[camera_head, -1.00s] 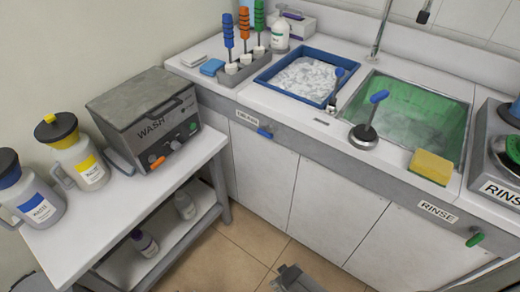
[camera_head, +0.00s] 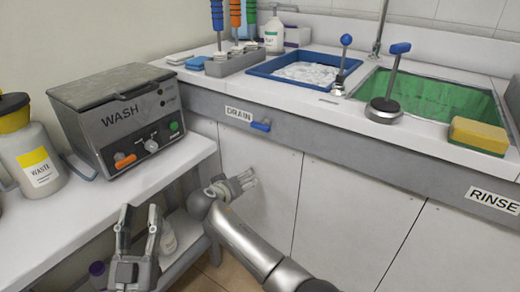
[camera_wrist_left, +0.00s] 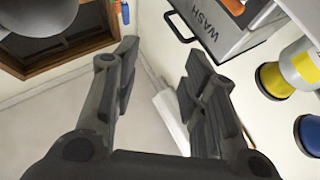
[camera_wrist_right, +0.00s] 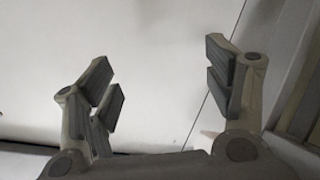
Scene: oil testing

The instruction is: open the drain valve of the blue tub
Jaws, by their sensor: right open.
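The blue tub (camera_head: 262,69) is set in the counter, with whitish, foamy-looking contents. Below it, a blue valve handle (camera_head: 261,126) sticks out of the grey front strip beside the DRAIN label (camera_head: 238,114). My right gripper (camera_head: 246,181) is open and empty, below the handle and in front of the white cabinet doors. In the right wrist view its fingers (camera_wrist_right: 160,70) are spread before a pale panel. My left gripper (camera_head: 139,210) is open and empty, fingers up, by the side table. It also shows spread in the left wrist view (camera_wrist_left: 162,55).
The WASH machine (camera_head: 122,110) and a yellow-labelled waste jug (camera_head: 35,165) stand on the side table at left. A green-lined sink (camera_head: 430,97), a yellow sponge (camera_head: 478,134) and a blue-knobbed lever (camera_head: 390,85) are at right. The cabinet front below the handle is bare.

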